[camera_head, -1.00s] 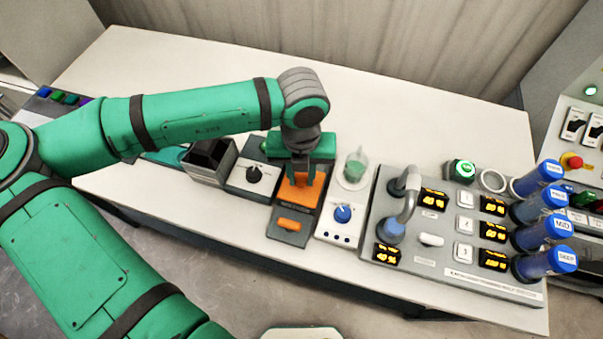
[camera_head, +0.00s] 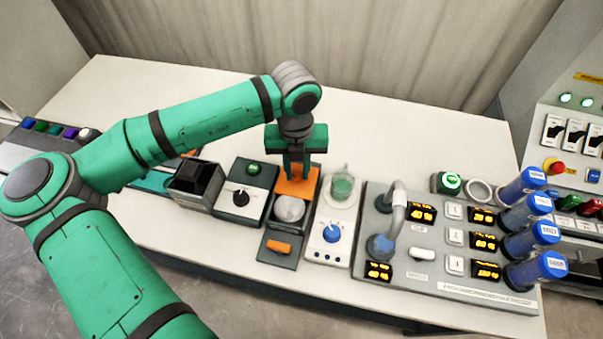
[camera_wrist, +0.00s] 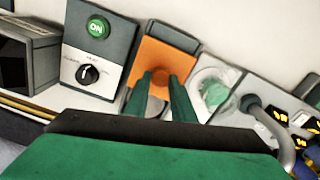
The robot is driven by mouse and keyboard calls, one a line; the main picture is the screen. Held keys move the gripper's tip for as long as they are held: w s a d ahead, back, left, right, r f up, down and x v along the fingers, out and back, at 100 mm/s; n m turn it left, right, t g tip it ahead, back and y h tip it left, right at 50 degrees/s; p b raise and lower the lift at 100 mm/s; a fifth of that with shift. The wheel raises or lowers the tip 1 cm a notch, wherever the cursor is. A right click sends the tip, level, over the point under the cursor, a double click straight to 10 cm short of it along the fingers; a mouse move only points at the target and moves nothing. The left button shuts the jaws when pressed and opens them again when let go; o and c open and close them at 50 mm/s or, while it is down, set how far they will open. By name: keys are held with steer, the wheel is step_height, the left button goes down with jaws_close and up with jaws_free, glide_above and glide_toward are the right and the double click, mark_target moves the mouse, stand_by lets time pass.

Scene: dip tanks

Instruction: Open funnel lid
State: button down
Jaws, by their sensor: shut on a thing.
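The orange funnel lid (camera_head: 299,188) stands raised at the back of a dark grey unit, tilted up. In front of it the round silver funnel mouth (camera_head: 290,209) is uncovered. My gripper (camera_head: 297,166) is at the lid's upper part, its two green fingers reaching down to it. In the wrist view the fingers (camera_wrist: 168,84) close on an orange knob (camera_wrist: 160,75) on the lid (camera_wrist: 154,55). An orange bar (camera_head: 279,247) sits on the unit's sloping front.
Left of the unit are a dial box (camera_head: 241,197) with a green ON button and a black open bin (camera_head: 196,181). Right are a beaker (camera_head: 342,187) with green liquid, a blue knob (camera_head: 332,233) and a panel (camera_head: 440,255) with a curved spout. The table behind is clear.

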mark_target(297, 174)
steer(key=c, duration=1.5)
jaws_free()
step_height(297, 174, up, 11)
steer(key=shift+f, duration=0.1)
